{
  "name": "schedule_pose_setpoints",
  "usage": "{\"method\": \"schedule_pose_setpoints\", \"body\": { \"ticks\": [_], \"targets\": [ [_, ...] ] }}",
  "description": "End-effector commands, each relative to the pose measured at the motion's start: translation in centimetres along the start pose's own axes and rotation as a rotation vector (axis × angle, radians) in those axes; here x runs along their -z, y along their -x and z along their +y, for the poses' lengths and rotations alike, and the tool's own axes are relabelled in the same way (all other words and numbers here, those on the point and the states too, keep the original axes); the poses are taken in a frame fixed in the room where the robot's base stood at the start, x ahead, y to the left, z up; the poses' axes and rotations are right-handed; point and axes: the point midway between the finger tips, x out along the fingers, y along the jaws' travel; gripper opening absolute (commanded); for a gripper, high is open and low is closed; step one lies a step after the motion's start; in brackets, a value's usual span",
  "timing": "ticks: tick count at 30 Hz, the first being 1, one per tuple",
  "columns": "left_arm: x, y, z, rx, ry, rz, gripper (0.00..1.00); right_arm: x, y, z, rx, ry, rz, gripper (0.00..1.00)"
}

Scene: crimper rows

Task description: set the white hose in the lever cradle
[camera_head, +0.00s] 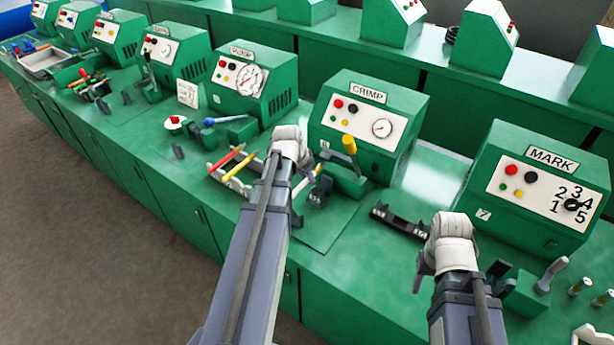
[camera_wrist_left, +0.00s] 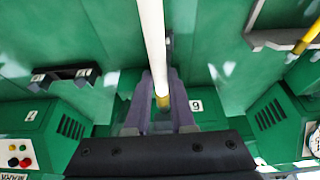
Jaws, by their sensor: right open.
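In the head view, part of a pale hose with a yellowish end (camera_head: 305,184) shows just right of my left arm, whose wrist hides the fingers. The lever cradle (camera_head: 319,191) is a dark fitting before the CRIMP machine, beside a yellow-handled lever (camera_head: 350,146). The hose appears close to it; contact cannot be told. My right gripper (camera_head: 424,268) is open, near the MARK station.
The CRIMP machine (camera_head: 370,125) stands behind the lever, the MARK machine (camera_head: 540,190) to its right. A pale tray (camera_head: 237,186) with red and yellow hoses lies left of my left arm. A black rack (camera_head: 400,222) lies between my arms. Bare bench shows beside it.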

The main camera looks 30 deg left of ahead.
Motion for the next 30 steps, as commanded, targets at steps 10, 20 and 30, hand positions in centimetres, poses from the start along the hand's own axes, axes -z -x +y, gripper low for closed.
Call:
{"method": "schedule_pose_setpoints", "body": {
  "ticks": [10,20,30],
  "targets": [
    [0.7,-0.2,-0.1,-0.001,0.0,0.014,0.0,0.0,0.0,0.0,0.0,0.0,0.0,0.5],
    [0.0,-1.5,-0.1,0.0,0.0,0.01,0.0,0.1,-1.5,-0.1,0.0,0.0,0.0,0.5],
    [-1.6,-4.9,-0.1,0.001,0.001,0.007,0.0,0.3,-5.1,-0.5,0.0,0.0,0.0,0.5]
  ]
}}
